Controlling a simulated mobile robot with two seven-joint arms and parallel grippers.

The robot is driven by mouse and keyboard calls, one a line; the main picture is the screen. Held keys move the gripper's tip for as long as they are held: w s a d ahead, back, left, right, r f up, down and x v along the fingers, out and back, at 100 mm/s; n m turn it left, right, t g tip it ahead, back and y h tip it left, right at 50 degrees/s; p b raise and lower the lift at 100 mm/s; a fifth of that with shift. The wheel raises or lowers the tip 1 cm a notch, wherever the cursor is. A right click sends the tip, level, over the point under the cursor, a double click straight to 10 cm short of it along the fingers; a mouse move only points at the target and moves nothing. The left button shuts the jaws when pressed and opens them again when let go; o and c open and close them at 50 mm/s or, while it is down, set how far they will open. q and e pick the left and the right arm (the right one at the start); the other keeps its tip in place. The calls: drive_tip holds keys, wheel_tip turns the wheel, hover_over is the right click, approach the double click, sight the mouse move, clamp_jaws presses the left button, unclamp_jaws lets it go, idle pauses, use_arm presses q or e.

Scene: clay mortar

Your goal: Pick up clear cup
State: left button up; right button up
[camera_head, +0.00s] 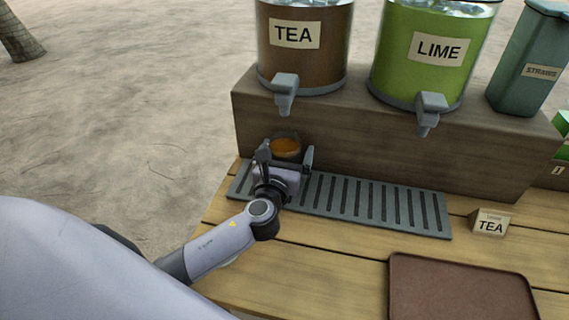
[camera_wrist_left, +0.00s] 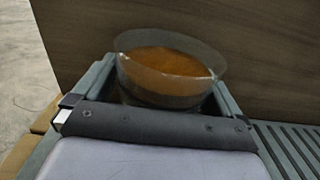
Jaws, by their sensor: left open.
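A clear cup (camera_head: 286,148) holding orange-brown liquid stands below the tea dispenser's spout, at the left end of the grey drip grate. In the left wrist view the clear cup (camera_wrist_left: 172,66) sits between my gripper's fingers, its rim rising above them. My left gripper (camera_head: 284,158) is open, with one finger on each side of the cup. In the left wrist view the left gripper (camera_wrist_left: 165,92) shows a finger to the left and right of the cup; whether they touch it I cannot tell. The cup's lower part is hidden by the gripper. My right gripper is not in view.
The tea dispenser (camera_head: 305,62) and lime dispenser (camera_head: 425,65) stand on a wooden block (camera_head: 380,140) behind the cup. The drip grate (camera_head: 375,206) extends right. A small tea sign (camera_head: 490,224) and brown tray (camera_head: 455,290) are at right front. A straw container (camera_head: 527,60) stands at upper right.

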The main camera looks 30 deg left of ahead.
use_arm(q)
drive_tip(key=c, duration=1.4)
drive_tip(key=shift+s+r+p, duration=0.25)
drive_tip(key=shift+r+p, duration=0.05)
drive_tip(key=shift+r, duration=0.25)
drive_tip(key=shift+c, duration=0.2)
wheel_tip(320, 180, up, 6)
drive_tip(key=p, duration=0.2)
drive_tip(key=shift+r+p, duration=0.2)
drive_tip(key=shift+p, duration=0.1)
drive_tip(key=v, duration=1.9)
drive_tip(key=shift+s+d+f+b, duration=0.15)
drive_tip(key=shift+s+f+b, duration=0.1)
drive_tip(key=shift+b, duration=0.2)
